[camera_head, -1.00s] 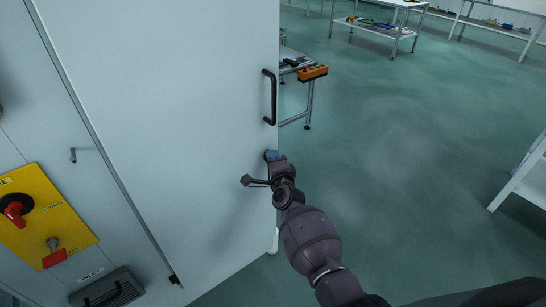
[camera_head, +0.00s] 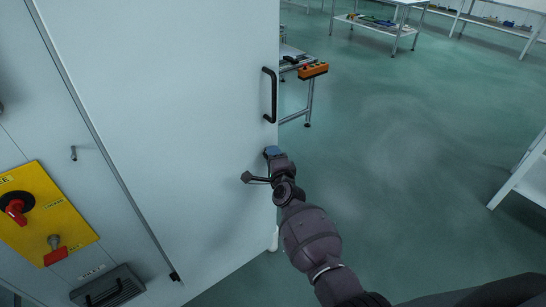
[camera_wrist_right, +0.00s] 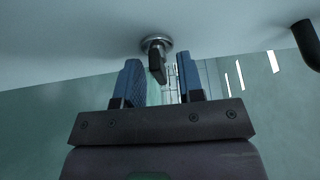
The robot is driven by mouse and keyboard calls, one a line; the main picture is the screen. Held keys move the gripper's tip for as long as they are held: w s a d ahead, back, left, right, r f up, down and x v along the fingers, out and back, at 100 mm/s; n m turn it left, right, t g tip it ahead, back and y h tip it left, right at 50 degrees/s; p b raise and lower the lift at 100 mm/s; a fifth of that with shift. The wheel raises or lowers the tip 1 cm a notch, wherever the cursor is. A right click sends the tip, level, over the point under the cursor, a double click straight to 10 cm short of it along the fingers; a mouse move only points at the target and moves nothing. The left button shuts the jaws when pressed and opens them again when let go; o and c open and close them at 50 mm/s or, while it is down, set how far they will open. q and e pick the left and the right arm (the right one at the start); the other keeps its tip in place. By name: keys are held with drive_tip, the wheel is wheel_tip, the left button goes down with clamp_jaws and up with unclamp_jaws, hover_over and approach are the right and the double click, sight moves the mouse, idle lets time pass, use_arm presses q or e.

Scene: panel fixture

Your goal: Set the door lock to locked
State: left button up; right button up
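The door lock (camera_wrist_right: 157,46) shows in the right wrist view as a round metal base on the pale door, with a dark turn-piece pointing down from it. My right gripper (camera_wrist_right: 160,70) is open, with one blue finger on each side of the turn-piece and visible gaps between. In the head view my right gripper (camera_head: 272,152) is at the right edge of the white cabinet door (camera_head: 190,120), below the black handle (camera_head: 270,95). The lock is hidden there behind the gripper. My left gripper is not in view.
The black handle also shows at the upper right of the wrist view (camera_wrist_right: 307,44). A yellow switch panel (camera_head: 70,220) with red knobs is on the cabinet at left. A table with an orange control box (camera_head: 313,70) stands behind the door.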

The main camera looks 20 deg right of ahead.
drive_tip(key=s, duration=1)
drive_tip(key=shift+s+a, duration=0.3)
drive_tip(key=shift+s, duration=0.1)
drive_tip(key=s+d+f+n+g, duration=0.2)
drive_tip(key=s+f+n, duration=0.1)
drive_tip(key=s+n, duration=0.3)
drive_tip(key=s+d+f+n+g, duration=0.2)
drive_tip(key=s+n, duration=0.5)
drive_tip(key=s, duration=0.4)
drive_tip(key=s+d+f+n+g, duration=0.2)
drive_tip(key=s+d+f+n, duration=0.2)
drive_tip(key=s, duration=0.5)
drive_tip(key=n, duration=0.2)
drive_tip(key=shift+s+f+n+y, duration=0.15)
drive_tip(key=shift+s+n+y, duration=0.15)
drive_tip(key=shift+y, duration=0.1)
